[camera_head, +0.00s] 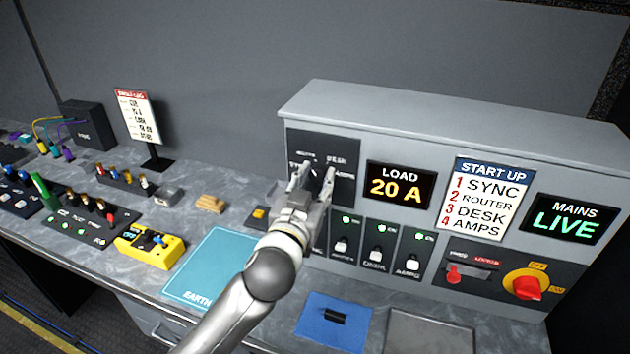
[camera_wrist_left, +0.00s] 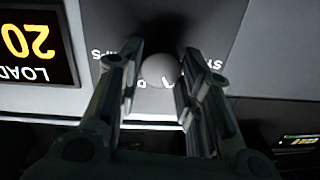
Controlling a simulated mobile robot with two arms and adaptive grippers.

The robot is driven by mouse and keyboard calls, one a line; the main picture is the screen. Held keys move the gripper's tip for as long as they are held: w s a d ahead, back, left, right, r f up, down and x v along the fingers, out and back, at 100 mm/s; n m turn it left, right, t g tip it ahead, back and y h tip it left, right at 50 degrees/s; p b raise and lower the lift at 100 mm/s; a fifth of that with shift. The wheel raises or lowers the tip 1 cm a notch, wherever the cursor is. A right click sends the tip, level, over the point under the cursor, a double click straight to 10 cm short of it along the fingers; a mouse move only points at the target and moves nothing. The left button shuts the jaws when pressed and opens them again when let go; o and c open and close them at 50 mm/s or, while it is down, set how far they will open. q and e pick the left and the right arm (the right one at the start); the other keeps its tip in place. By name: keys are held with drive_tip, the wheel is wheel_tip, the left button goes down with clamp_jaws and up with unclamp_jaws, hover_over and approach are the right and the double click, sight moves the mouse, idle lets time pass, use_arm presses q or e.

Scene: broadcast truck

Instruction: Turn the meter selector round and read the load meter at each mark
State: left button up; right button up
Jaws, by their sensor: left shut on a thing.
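The meter selector sits on a dark plate (camera_head: 322,147) at the left of the grey power panel, with white marks round it, DESK and AMPS among them. My left gripper (camera_head: 313,178) is shut on its round grey knob (camera_wrist_left: 160,70), one finger on each side in the left wrist view (camera_wrist_left: 157,80). The fingers hide much of the knob, and I cannot tell which mark it points to. The load meter (camera_head: 398,186) reads 20 A; it appears upside down in the left wrist view (camera_wrist_left: 35,40). My right gripper is not in view.
Below the meter are breaker switches (camera_head: 376,255) with green lights. A START UP card (camera_head: 486,198), a MAINS LIVE display (camera_head: 568,220) and a red rotary switch (camera_head: 528,287) are to the right. A blue EARTH mat (camera_head: 215,265) and yellow box (camera_head: 150,246) lie on the desk.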

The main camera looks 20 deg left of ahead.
use_arm(q)
drive_tip(key=m+p, duration=0.2)
drive_tip(key=m, duration=0.4)
drive_tip(key=shift+r+p, duration=0.1)
drive_tip(key=shift+p, duration=0.25)
drive_tip(key=m+p, duration=0.2)
drive_tip(key=m, duration=0.3)
drive_tip(key=shift+m+h, duration=0.3)
drive_tip(key=shift+h, duration=0.1)
drive_tip(key=o, duration=1)
drive_tip(key=shift+d, duration=0.1)
drive_tip(key=shift+o, duration=0.2)
drive_tip(key=shift+f, duration=0.2)
